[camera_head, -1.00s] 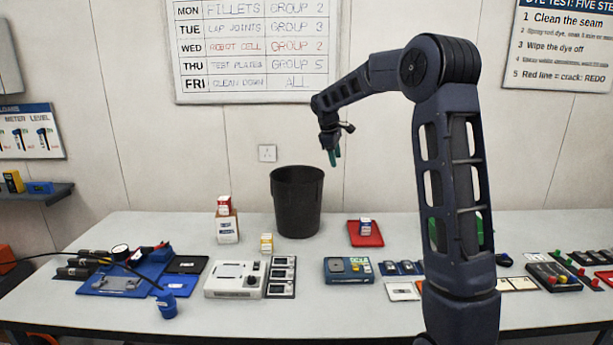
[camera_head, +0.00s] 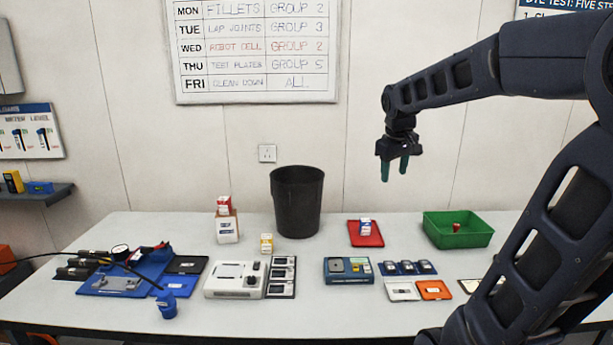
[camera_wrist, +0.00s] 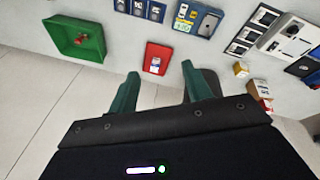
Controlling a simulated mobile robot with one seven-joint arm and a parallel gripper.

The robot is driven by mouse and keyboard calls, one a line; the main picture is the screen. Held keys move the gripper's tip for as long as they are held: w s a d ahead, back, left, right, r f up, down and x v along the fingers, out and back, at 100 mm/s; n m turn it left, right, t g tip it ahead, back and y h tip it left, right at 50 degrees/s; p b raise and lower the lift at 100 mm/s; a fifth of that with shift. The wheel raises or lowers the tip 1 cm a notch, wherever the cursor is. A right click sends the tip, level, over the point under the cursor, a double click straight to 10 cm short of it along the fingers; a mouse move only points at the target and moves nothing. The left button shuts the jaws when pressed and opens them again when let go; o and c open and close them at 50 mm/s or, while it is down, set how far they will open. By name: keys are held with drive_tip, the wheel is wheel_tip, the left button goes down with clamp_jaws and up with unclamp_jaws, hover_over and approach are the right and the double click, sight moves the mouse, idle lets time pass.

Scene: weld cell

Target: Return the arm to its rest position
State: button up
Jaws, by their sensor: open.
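My gripper (camera_head: 395,170) hangs in the air above the back right part of the table, in front of the wall. Its two green fingers point down and stand apart, with nothing between them. In the wrist view my gripper (camera_wrist: 160,92) also shows open and empty, with the red tray (camera_wrist: 152,66) lying beyond the fingertips. My arm reaches in from the right side of the head view and hides the table's right end.
A black bin (camera_head: 297,205) stands at the back of the table (camera_head: 330,310). A red tray (camera_head: 375,240) holds a small box, and a green bin (camera_head: 440,240) holds a small red thing. Devices (camera_head: 236,278) line the front. The air around my gripper is clear.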

drive_tip(key=s+d+f+m, duration=0.1)
drive_tip(key=s+f+m, duration=0.1)
drive_tip(key=s, duration=0.6)
drive_tip(key=s+d+f+m+t+y, duration=0.1)
drive_tip(key=s+d+f+m, duration=0.1)
drive_tip(key=s+f, duration=0.3)
drive_tip(key=s+m, duration=0.1)
drive_tip(key=s, duration=0.2)
drive_tip(key=shift+s+d, duration=0.15)
drive_tip(key=shift+d, duration=0.1)
